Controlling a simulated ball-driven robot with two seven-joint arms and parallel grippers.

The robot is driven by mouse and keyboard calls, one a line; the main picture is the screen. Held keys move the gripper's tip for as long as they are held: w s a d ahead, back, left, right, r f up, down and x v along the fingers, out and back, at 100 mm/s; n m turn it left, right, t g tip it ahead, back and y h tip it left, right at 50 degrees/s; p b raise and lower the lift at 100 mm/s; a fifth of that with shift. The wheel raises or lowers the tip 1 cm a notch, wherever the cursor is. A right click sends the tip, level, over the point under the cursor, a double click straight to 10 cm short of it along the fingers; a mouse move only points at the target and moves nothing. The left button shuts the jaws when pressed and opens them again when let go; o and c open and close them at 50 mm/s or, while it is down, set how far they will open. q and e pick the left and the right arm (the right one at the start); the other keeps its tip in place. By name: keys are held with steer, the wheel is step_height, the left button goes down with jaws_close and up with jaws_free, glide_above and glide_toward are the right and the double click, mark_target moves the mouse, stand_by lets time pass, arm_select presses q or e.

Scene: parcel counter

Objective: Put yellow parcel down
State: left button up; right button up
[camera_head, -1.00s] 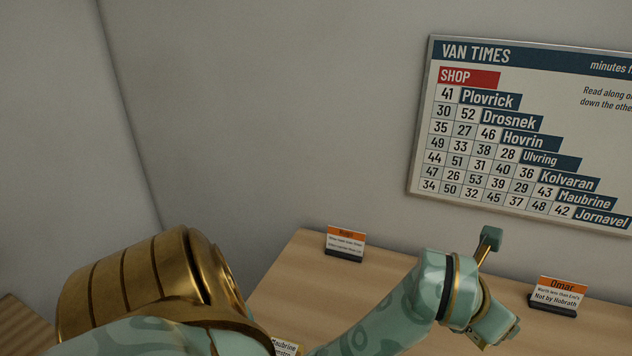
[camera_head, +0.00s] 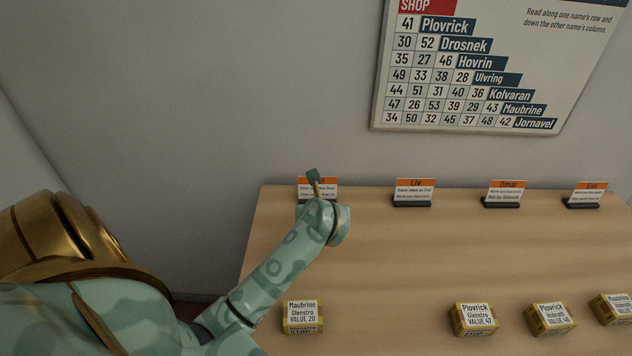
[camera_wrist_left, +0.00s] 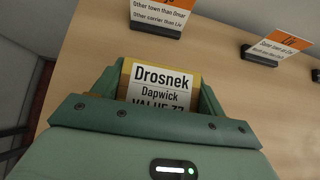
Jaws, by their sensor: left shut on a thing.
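My left gripper (camera_head: 314,184) is at the back left of the counter (camera_head: 420,262), in front of the leftmost name card (camera_head: 325,184). In the left wrist view it (camera_wrist_left: 160,88) is shut on a yellow parcel (camera_wrist_left: 162,82) with a white label reading Drosnek, Dapwick and a partly covered value. The parcel sits between the two green fingers; its lower part is hidden by the hand. The head view does not show this parcel, and whether it touches the counter cannot be told. My right gripper is not in view.
Name cards Liv (camera_head: 413,193), Omar (camera_head: 505,194) and a further one (camera_head: 585,195) stand along the back edge. Yellow parcels lie in front: Maubrine (camera_head: 302,316), Plovrick (camera_head: 475,319), another Plovrick (camera_head: 550,318) and one at the right edge (camera_head: 612,309). The middle is clear.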

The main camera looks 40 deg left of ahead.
arm_select(q)
steer(key=a+f, duration=0.1)
steer(key=w+a+f, duration=0.1)
steer(key=f, duration=0.1)
steer(key=shift+a+f+b, duration=0.1)
steer(key=shift+f+b, duration=0.2)
steer(key=shift+b, duration=0.1)
steer(key=shift+w+a+f, duration=0.3)
steer(key=shift+a+f, duration=0.05)
steer(key=shift+f, duration=0.2)
steer(key=f, duration=0.2)
steer(key=f+b, duration=0.1)
steer(key=shift+w+a+f, duration=0.1)
steer(key=shift+a+f, duration=0.2)
steer(key=shift+f, duration=0.05)
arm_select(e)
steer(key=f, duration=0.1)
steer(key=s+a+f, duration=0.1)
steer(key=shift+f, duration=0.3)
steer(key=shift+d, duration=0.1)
arm_select(q)
steer(key=o, duration=1.1)
steer(key=shift+o, duration=0.2)
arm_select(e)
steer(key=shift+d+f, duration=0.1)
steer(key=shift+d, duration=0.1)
